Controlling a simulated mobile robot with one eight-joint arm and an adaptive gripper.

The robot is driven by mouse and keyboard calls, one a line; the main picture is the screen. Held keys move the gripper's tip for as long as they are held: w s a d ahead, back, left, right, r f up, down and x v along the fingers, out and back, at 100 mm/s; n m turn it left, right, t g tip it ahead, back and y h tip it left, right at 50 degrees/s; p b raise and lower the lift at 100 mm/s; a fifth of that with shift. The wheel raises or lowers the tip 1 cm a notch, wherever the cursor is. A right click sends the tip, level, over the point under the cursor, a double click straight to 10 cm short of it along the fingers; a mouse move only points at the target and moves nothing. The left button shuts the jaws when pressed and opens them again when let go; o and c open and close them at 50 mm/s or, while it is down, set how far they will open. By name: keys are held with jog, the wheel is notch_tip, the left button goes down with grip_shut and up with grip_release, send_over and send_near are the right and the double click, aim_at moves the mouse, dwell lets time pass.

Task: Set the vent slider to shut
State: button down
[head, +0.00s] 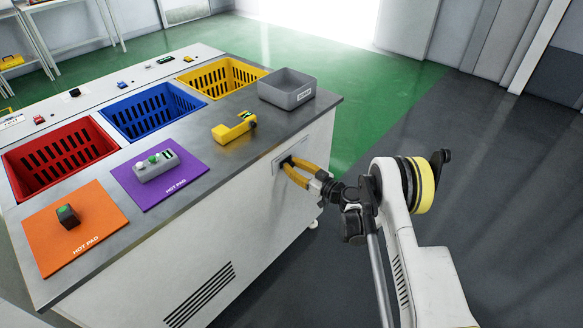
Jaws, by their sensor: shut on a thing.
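The vent slider sits in a pale recessed plate (279,163) on the upper side panel of the white cabinet, below the worktop edge. Its dark knob (287,161) shows at the tips of my gripper (289,166). My gripper's yellow fingers reach in from the right and are shut on the knob. The fingers hide most of the knob and part of the plate. I cannot read any marking for the slider's setting.
Dark floor (480,200) is clear at right.

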jog(key=shift+s+a, duration=0.15)
jog(key=c, duration=1.2)
grip_release()
jog(key=shift+r, duration=0.15)
jog(key=shift+c, duration=0.2)
jog(key=shift+s+d, duration=0.25)
jog(key=shift+d, duration=0.2)
jog(key=v, duration=0.6)
jog(key=shift+s+d, duration=0.2)
